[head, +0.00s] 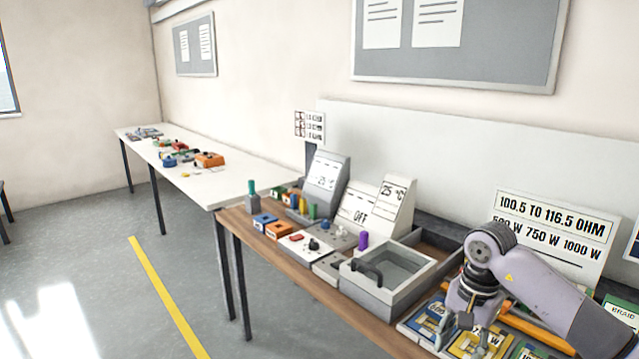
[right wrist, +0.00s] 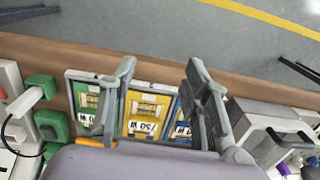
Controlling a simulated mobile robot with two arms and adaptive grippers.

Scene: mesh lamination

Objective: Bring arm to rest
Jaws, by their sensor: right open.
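My right arm (head: 535,290) comes in from the right in the head view and bends down at the wrist. My right gripper (head: 462,335) is over the coloured panels near the table's front edge. In the right wrist view the right gripper (right wrist: 158,75) has its fingers spread, with nothing between them but the yellow panel (right wrist: 147,112) beyond. A green panel (right wrist: 90,101) and a blue panel (right wrist: 182,130) lie on either side of it. Whether the fingers touch any panel cannot be told. My left gripper is not in view.
A grey box with a dark handle (head: 367,272) stands left of the panels on the wooden table (head: 290,262). Meters (head: 327,180) and small coloured blocks stand further left. A sign with ohm and watt values (head: 553,228) stands behind my arm. The floor in front is clear.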

